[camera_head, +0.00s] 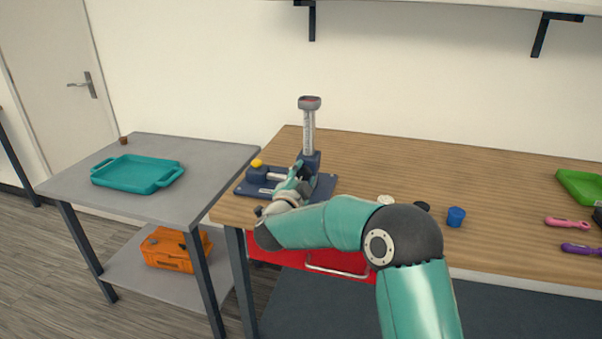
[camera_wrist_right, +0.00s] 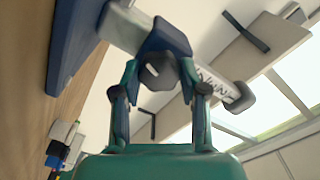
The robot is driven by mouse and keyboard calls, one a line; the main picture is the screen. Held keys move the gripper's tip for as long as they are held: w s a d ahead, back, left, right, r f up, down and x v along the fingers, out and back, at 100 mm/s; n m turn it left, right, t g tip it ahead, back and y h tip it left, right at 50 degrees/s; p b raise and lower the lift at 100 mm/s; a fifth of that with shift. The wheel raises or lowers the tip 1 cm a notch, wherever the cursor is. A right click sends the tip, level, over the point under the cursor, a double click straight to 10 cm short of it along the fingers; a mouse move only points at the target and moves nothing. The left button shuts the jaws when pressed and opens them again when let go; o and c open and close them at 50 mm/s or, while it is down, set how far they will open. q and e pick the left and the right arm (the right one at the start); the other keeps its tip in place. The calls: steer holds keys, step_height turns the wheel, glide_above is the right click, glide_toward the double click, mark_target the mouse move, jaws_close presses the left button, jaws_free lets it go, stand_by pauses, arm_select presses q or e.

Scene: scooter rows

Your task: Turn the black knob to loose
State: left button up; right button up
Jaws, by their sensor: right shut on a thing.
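The black knob (camera_wrist_right: 160,72) sits on the blue clamp block of a device with an upright ruled post (camera_head: 308,132) and a blue base (camera_head: 330,190). My right gripper (camera_head: 300,178) is at the device, in front of the post's lower end. In the right wrist view the two fingers (camera_wrist_right: 162,85) stand on either side of the knob and are shut on it. In the head view the knob is mostly hidden by the gripper. A yellow knob (camera_head: 256,163) stands on the left end of the device. My left gripper is not in view.
A teal tray (camera_head: 138,187) lies on the grey side table, with an orange toolbox (camera_head: 168,247) on its lower shelf. A blue cup (camera_head: 456,216), a pink tool (camera_head: 567,224), a purple tool (camera_head: 580,248) and a green tray (camera_head: 582,186) lie on the wooden bench to the right.

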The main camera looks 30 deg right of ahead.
steer(key=shift+f+n+p, duration=0.1)
steer(key=shift+n+p, duration=0.55)
steer(key=shift+n, duration=1.05)
steer(key=shift+f, duration=0.1)
steer(key=o, duration=1.1)
steer(key=shift+w, duration=0.1)
steer(key=shift+o, duration=0.2)
steer(key=shift+a, duration=0.15)
steer(key=v, duration=1.1)
steer(key=shift+s+a, duration=0.3)
